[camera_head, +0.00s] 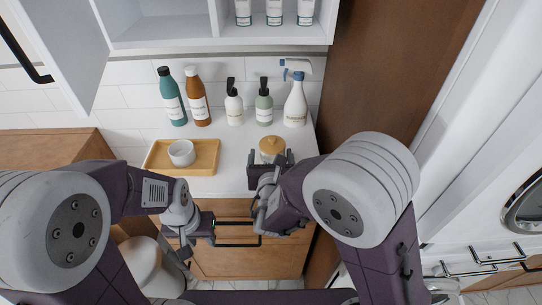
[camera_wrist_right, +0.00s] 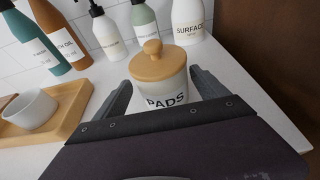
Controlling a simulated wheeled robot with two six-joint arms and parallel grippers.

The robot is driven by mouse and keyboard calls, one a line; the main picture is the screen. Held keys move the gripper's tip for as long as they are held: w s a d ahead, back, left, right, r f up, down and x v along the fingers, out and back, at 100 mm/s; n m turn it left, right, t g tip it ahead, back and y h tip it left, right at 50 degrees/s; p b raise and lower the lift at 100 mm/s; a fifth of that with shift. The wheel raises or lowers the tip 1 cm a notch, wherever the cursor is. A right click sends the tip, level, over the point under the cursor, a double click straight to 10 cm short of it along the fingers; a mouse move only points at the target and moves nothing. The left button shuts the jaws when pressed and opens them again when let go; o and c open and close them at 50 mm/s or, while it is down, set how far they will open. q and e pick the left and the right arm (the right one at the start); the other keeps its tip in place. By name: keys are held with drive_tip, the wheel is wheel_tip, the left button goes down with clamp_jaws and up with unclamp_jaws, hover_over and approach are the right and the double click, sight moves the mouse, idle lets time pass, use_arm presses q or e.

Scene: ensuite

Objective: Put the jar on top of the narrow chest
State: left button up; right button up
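The jar (camera_head: 271,147), frosted with a round wooden lid and the word PADS, stands upright on the white counter near its front right. It also shows in the right wrist view (camera_wrist_right: 160,80). My right gripper (camera_head: 270,164) is at the front of the jar, its open fingers on either side of it; contact cannot be told. My left gripper (camera_head: 198,232) hangs low in front of the drawers; its finger opening is unclear. A wooden chest top (camera_head: 45,155) shows at the left, partly hidden by my left arm; whether it is the narrow chest I cannot tell.
A wooden tray (camera_head: 204,158) with a white cup (camera_head: 181,152) sits left of the jar. Several bottles, including a spray bottle (camera_head: 295,103), stand behind it. A brown panel (camera_head: 385,75) bounds the counter's right side. An open cabinet (camera_head: 170,22) hangs above.

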sight(271, 159)
drive_tip(key=shift+r, duration=0.25)
drive_tip(key=shift+s+r+p, duration=0.1)
drive_tip(key=shift+s+p, duration=0.2)
drive_tip(key=shift+s, duration=0.1)
drive_tip(key=v, duration=0.5)
drive_tip(key=shift+s, duration=0.35)
drive_tip(key=b+v, duration=0.2)
drive_tip(key=b, duration=0.3)
drive_tip(key=shift+s, duration=0.3)
drive_tip(key=v, duration=0.3)
drive_tip(key=shift+w+r, duration=0.1)
drive_tip(key=shift+r, duration=0.1)
